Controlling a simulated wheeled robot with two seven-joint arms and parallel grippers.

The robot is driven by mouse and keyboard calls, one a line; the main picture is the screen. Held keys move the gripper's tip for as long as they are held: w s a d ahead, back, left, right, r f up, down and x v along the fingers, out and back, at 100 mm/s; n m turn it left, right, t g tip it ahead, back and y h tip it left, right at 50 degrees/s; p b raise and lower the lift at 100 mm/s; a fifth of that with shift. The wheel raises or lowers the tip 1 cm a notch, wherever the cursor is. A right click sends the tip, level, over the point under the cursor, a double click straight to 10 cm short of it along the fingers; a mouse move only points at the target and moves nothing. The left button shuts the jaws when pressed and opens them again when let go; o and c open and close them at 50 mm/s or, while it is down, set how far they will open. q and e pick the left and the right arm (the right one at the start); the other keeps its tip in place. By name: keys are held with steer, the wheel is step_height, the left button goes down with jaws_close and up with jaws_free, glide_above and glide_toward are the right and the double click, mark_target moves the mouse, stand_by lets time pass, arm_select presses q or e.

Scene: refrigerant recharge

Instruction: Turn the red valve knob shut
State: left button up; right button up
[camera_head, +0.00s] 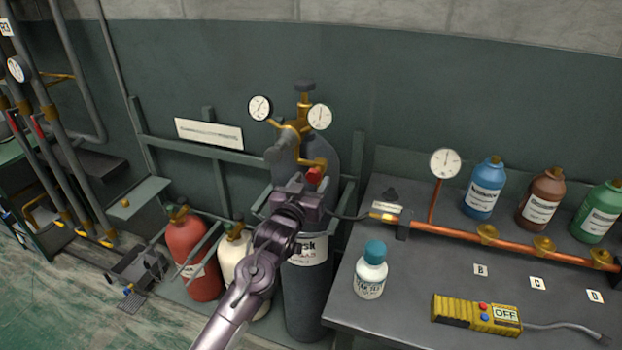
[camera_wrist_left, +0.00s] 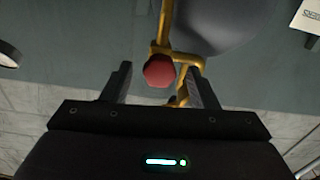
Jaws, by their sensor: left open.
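The red valve knob (camera_head: 314,175) sits on the brass fitting at the top of a tall grey gas cylinder (camera_head: 306,300). In the left wrist view the knob (camera_wrist_left: 159,71) is a red, many-sided knob on brass pipework (camera_wrist_left: 186,58). My left gripper (camera_head: 299,187) is at the cylinder's upper front, just below the knob. In the left wrist view its two fingers (camera_wrist_left: 160,82) are apart, one on each side of the knob, with gaps visible on both sides. I cannot tell the exact depth between fingertips and knob. My right gripper is not in view.
Two gauges (camera_head: 260,108) (camera_head: 320,116) stand above the fitting. A red cylinder (camera_head: 193,255) and a cream one (camera_head: 232,262) stand to the left. At right, a bench (camera_head: 400,325) carries a copper pipe (camera_head: 460,238), a white bottle (camera_head: 370,272) and a yellow detector (camera_head: 475,314).

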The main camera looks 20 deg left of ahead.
arm_select(q)
steer(key=shift+w, duration=0.5)
steer(key=shift+c, duration=0.3)
steer(key=c, duration=0.9)
